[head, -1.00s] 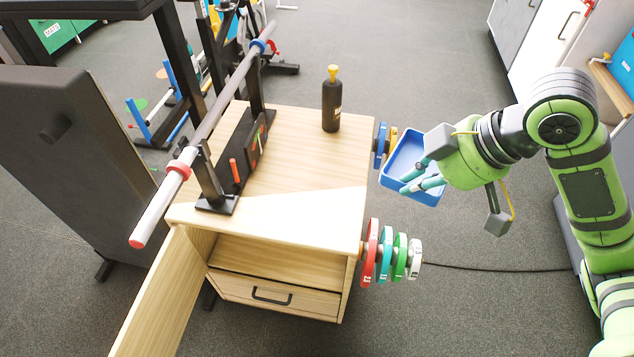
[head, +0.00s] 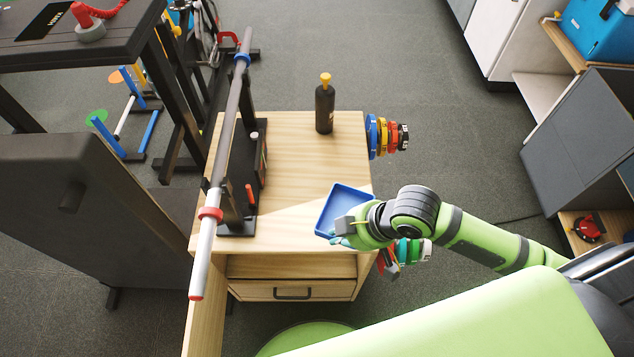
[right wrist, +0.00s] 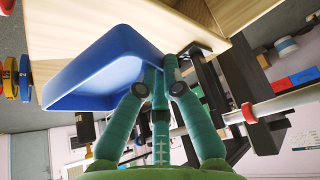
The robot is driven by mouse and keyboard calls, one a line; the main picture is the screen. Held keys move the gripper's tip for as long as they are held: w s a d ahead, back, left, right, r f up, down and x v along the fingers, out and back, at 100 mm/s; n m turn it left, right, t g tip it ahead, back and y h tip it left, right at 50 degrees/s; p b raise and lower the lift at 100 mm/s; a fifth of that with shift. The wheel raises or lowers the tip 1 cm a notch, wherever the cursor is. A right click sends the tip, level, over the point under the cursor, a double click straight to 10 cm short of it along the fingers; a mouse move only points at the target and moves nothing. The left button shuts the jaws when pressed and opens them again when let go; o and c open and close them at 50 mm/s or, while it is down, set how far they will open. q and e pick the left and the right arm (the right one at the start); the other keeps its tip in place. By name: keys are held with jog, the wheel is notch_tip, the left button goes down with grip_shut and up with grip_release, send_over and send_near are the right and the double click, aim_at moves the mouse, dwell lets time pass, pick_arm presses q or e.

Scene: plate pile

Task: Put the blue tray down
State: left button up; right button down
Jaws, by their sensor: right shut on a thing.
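The blue tray (head: 345,190) is a shallow rectangle with a raised rim. In the head view it overlaps the right front part of the wooden cabinet's top (head: 295,150). My right gripper (head: 343,238) is shut on the tray's near edge, and its hand partly covers that edge. In the right wrist view the teal fingers (right wrist: 160,85) meet at the rim of the tray (right wrist: 85,75), which looks empty where it shows. The wood is close by there. I cannot tell whether the tray touches it. My left gripper is not in view.
A dark bottle with a yellow top (head: 325,105) stands at the back of the cabinet top. A barbell (head: 228,130) on a black rack runs along the left. Coloured weight plates (head: 385,137) hang on the right side. The middle of the top is clear.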

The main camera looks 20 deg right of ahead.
aim_at(330, 204)
jog(key=w+f, duration=0.2)
jog(key=w, duration=0.1)
jog(key=w+f, duration=0.2)
jog(key=w, duration=0.1)
jog(key=w+f, duration=0.2)
jog(key=w, duration=0.2)
jog(key=shift+a+b, duration=0.1)
jog(key=shift+b, duration=0.25)
jog(key=shift+w+f, duration=0.1)
jog(key=shift+f, duration=1.95)
jog(key=shift+f, duration=0.15)
jog(key=c, duration=1.4)
grip_release()
jog(key=p+v, duration=0.1)
jog(key=v, duration=1.1)
